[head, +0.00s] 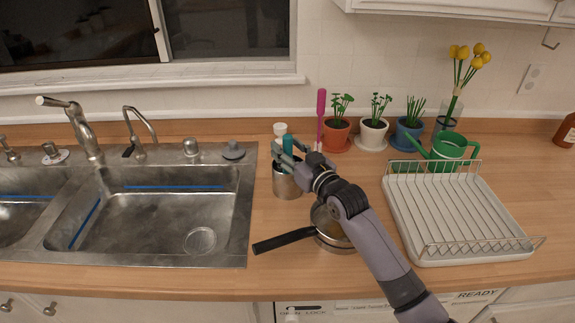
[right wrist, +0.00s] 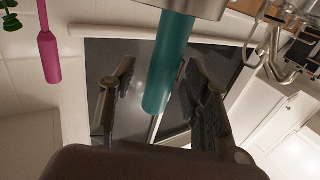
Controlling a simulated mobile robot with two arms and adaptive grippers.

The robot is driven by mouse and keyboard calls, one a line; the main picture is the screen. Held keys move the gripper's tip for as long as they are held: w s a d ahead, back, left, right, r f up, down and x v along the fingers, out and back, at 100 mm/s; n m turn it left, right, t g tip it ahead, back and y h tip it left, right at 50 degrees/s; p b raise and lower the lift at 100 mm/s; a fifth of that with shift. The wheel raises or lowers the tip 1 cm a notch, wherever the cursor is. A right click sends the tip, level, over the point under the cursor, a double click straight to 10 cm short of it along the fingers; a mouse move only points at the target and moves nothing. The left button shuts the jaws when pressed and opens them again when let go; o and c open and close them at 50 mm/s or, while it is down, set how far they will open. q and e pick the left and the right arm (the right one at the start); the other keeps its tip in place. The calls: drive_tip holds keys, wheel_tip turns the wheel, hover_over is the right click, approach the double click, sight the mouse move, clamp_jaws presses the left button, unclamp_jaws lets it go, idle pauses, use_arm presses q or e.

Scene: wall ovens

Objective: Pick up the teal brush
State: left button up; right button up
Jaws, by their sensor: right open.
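The teal brush (head: 288,143) stands with its handle up in a metal canister (head: 287,186) on the counter, right of the sink. In the right wrist view its teal handle (right wrist: 170,65) comes out of the canister (right wrist: 200,7), and the rest of the brush is hidden inside. My right gripper (head: 288,157) is open at the canister's top. In the right wrist view its two fingers (right wrist: 155,80) lie on either side of the handle, with a gap on the left; whether the right finger touches it I cannot tell. My left gripper is not in view.
A pink utensil (head: 321,112) stands just right of the brush. A pan (head: 335,229) sits in front, partly under my right arm. Potted plants, a green watering can (head: 450,147) and a dish rack (head: 455,215) stand to the right. The sink (head: 165,215) is left.

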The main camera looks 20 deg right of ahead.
drive_tip(key=shift+w+a, duration=0.15)
drive_tip(key=shift+w, duration=0.2)
clamp_jaws()
idle(0.3)
